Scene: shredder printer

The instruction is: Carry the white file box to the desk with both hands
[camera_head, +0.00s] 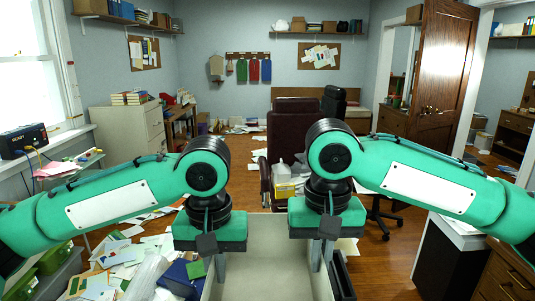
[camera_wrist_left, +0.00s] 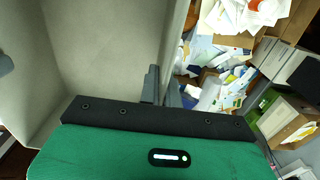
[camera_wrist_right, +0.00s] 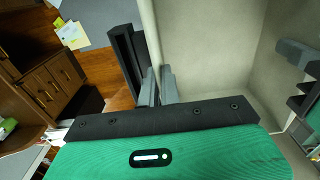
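The white file box (camera_head: 265,255) is close in front of me at the bottom centre of the head view, its open top facing up; the inside that shows looks empty. My left gripper (camera_head: 208,268) is shut on its left wall, one finger inside and one outside. My right gripper (camera_head: 322,254) is shut on its right wall the same way. Pale box walls also fill much of the left wrist view (camera_wrist_left: 110,45) and the right wrist view (camera_wrist_right: 205,50). The box's underside is hidden. A wooden desk (camera_head: 352,112) shows behind the chairs.
A dark red chair (camera_head: 290,125) stands ahead, with a black office chair (camera_head: 333,101) beside it. Papers (camera_head: 118,252) litter the floor at left. A narrow black thing (camera_head: 341,277) lies along the box's right side. A wooden drawer unit (camera_head: 505,275) is at right.

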